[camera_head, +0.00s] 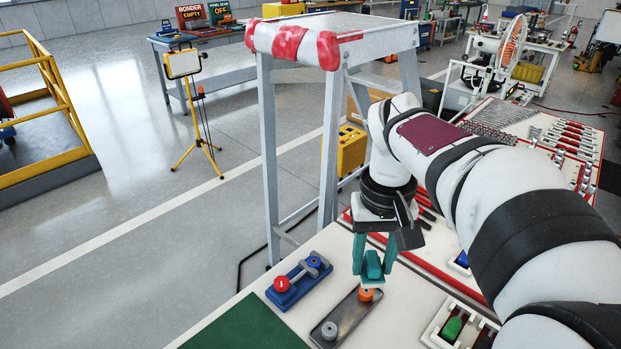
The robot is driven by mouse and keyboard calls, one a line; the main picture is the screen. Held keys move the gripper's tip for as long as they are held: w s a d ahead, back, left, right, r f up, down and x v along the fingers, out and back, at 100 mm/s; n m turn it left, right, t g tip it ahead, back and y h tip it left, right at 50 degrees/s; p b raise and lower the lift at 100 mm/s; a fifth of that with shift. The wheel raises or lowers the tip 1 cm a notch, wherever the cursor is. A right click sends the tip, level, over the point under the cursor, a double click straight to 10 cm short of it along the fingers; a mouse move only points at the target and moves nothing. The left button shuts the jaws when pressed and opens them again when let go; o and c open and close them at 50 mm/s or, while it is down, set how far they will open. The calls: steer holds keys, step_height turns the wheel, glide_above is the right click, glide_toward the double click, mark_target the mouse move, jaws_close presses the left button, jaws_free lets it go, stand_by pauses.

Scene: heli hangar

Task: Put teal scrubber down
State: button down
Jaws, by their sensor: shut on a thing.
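My gripper (373,268) points down over the white worktop, with teal fingers on both sides of the teal scrubber (373,264). It is shut on the scrubber. A pale lower edge shows under the scrubber's teal body. The scrubber is just above or in front of an orange round piece (367,295) at the far end of a dark grey tray (347,318). I cannot tell whether the scrubber touches that piece.
A grey round piece (330,331) is at the tray's near end. A blue fixture with a red knob (282,284) stands to the left, beside a green mat (245,327). A bin (455,327) with a green item is at right. A metal stand (335,45) rises behind.

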steer(key=s+a+f+n, duration=0.2)
steer(key=s+f+n, duration=0.15)
steer(key=f, duration=0.45)
steer(key=s+a+f+n, duration=0.25)
steer(key=f+n, duration=0.25)
steer(key=f, duration=0.3)
steer(key=shift+n, duration=0.25)
steer(key=a+f, duration=0.2)
steer(key=a, duration=0.1)
steer(key=a+f, duration=0.3)
steer(key=a, duration=0.1)
steer(key=a+f, duration=0.2)
steer(key=a, duration=0.2)
steer(key=shift+f, duration=0.25)
step_height(320, 180, down, 3)
steer(key=shift+f, duration=0.5)
steer(key=shift+c, duration=2.1)
jaws_free()
steer(key=shift+f, duration=0.1)
